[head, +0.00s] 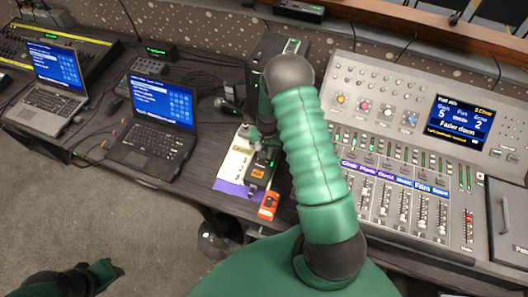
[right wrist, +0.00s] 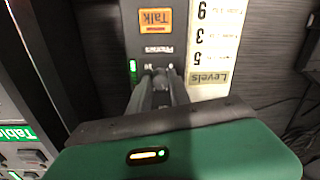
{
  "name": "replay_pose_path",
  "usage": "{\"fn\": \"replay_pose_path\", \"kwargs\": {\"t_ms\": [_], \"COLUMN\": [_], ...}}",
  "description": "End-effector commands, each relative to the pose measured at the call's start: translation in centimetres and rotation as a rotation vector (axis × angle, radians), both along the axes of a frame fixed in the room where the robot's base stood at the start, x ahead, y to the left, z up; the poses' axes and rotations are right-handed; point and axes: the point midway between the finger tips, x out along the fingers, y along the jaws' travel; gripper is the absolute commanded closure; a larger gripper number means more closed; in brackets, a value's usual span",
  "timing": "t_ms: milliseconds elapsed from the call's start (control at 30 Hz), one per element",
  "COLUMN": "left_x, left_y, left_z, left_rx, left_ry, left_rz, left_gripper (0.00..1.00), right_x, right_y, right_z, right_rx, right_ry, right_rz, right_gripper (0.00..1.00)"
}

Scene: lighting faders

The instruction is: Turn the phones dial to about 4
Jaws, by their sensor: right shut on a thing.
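The phones dial is on a small dark box (right wrist: 146,40) with an orange Talk button (right wrist: 155,20) and an upside-down Phones label in the right wrist view. My right gripper (right wrist: 160,80) is shut on the dial just beside that label. Its fingers hide most of the dial, so its pointer setting cannot be read. In the head view the right gripper (head: 259,143) is over the far end of the same box (head: 262,166), partly hidden by my arm. My left gripper (head: 106,272) is at the lower left, away from the desk; its jaw opening is unclear.
A pale Levels card (right wrist: 212,45) lies beside the box. An orange item (head: 268,205) is at the desk's front edge. The large fader console (head: 345,120) stands close on the right. Two laptops (head: 155,120) are on the left.

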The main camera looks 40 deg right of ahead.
Motion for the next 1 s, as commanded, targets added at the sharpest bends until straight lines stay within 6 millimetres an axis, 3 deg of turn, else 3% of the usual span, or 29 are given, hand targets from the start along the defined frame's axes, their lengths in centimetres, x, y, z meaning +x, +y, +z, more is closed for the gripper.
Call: {"fn": "replay_pose_path", "kwargs": {"t_ms": [133,167,300,667,767,1000], "left_x": [0.0,0.0,0.0,0.0,0.0,0.0], "left_y": [0.0,0.0,0.0,0.0,0.0,0.0], "left_z": [0.1,0.1,0.1,0.0,-0.2,-0.8], "left_rx": [0.000,0.000,0.000,0.000,0.000,0.000], "left_ry": [0.000,0.000,0.000,0.000,0.000,0.000], "left_rz": [0.000,0.000,0.000,0.000,0.000,0.000], "left_gripper": [0.64,0.64,0.64,0.64,0.64,0.64], "right_x": [0.5,0.5,0.3,0.2,0.3,0.0], "right_y": [-0.3,-0.3,-0.2,-0.1,-0.2,-0.5], "right_z": [0.4,0.4,0.3,0.5,1.9,8.6], "right_rx": [-0.008,-0.008,-0.006,-0.003,-0.004,-0.006], "right_ry": [-0.012,-0.012,-0.009,-0.004,-0.007,-0.010], "right_rz": [0.000,0.000,0.000,0.002,0.003,0.001], "right_gripper": [1.00,0.74,0.56,0.55,0.55,0.55]}}
